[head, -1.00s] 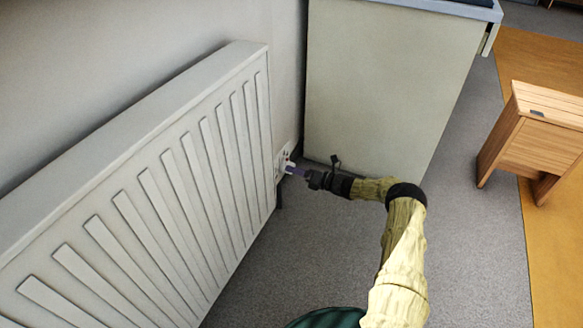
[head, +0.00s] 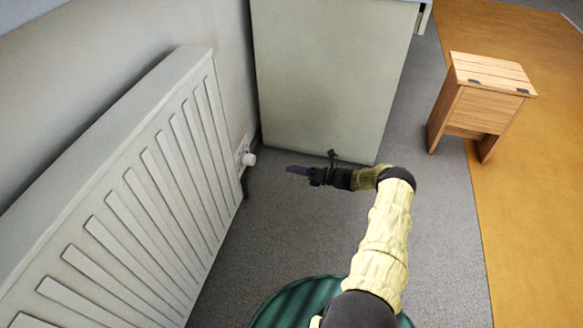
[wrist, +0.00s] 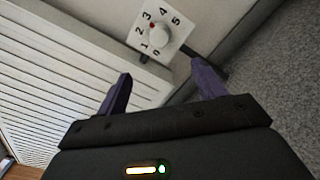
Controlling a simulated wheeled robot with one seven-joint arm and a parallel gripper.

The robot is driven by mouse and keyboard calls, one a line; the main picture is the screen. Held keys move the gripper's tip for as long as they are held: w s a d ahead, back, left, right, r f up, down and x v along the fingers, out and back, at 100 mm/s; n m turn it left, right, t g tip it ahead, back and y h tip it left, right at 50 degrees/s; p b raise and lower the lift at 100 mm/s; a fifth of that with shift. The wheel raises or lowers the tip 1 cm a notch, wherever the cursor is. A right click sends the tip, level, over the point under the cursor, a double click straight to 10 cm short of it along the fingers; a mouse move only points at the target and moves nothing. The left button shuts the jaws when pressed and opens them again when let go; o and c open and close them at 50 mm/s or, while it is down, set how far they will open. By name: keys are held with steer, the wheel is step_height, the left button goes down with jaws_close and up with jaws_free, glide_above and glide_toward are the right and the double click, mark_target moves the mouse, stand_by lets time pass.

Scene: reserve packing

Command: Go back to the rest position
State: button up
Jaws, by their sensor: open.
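My gripper (head: 298,170) is in the head view, to the right of the radiator valve and apart from it. In the wrist view its two purple fingers (wrist: 160,88) are spread wide with nothing between them. In the wrist view the knob (wrist: 153,39) stands on a white numbered dial plate (wrist: 168,17), beyond the fingertips.
The white ribbed radiator (head: 130,200) runs along the wall on the left. A pale cabinet (head: 330,80) stands behind my gripper. A small wooden cabinet (head: 485,95) stands at the right. Grey carpet (head: 270,235) is clear between the radiator and my arm.

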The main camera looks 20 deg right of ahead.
stand_by(0.3)
steer(key=s+a+r+n+g+h+p, duration=0.3)
steer(key=s+a+r+n+g, duration=0.15)
steer(key=a+r+n, duration=0.35)
steer(key=s+a+r+n+g+h+p, duration=0.35)
steer(key=a+r+n+g, duration=0.25)
steer(key=r+n, duration=0.25)
steer(key=s+r+n+t+h+p, duration=0.3)
steer(key=s+r+n+h+p, duration=0.5)
steer(key=s+r+n, duration=1.3)
step_height(320, 180, up, 43)
steer(key=s+m+p, duration=0.1)
steer(key=m+p, duration=0.2)
steer(key=p, duration=3.5)
steer(key=shift+s+d+f, duration=0.15)
steer(key=shift+g, duration=0.25)
